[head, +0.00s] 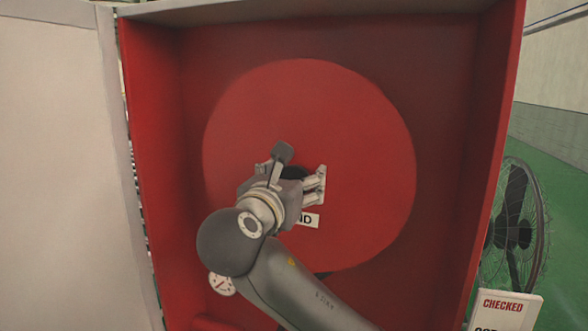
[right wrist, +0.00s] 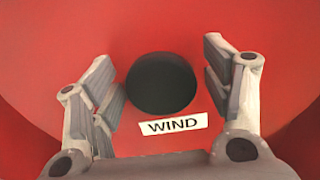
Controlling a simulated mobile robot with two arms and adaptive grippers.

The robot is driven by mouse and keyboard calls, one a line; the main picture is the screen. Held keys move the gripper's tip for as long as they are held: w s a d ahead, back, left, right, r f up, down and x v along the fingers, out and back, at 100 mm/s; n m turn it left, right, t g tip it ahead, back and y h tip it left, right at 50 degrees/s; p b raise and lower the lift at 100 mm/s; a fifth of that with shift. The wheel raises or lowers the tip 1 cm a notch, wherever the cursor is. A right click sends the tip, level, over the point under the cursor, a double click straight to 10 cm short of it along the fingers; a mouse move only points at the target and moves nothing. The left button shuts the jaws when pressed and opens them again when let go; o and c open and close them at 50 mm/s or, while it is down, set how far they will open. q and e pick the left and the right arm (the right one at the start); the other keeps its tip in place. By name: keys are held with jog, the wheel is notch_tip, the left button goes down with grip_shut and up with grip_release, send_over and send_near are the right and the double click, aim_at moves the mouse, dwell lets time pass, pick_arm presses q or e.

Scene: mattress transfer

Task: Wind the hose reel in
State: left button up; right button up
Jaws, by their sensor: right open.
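The red hose reel (head: 370,125) is a large round disc inside a red cabinet in the head view. A round black knob (right wrist: 160,84) stands on its face in the right wrist view, above a white WIND label (right wrist: 173,125). My right gripper (head: 293,174) is open in front of the disc's middle. Its fingers stand on either side of the knob in the right wrist view, with visible gaps; I cannot tell how deep they reach. In the head view it hides much of the knob and label. My left gripper is not in view.
The red cabinet's side wall (head: 492,130) rises close to the right of the disc. A pale door (head: 55,150) stands open at left. A white gauge (head: 222,284) sits low left of the disc. A fan (head: 515,225) and a CHECKED sign (head: 503,310) are outside at right.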

jog(key=shift+w, duration=0.15)
jog(key=shift+c, duration=0.5)
jog(key=c, duration=1.3)
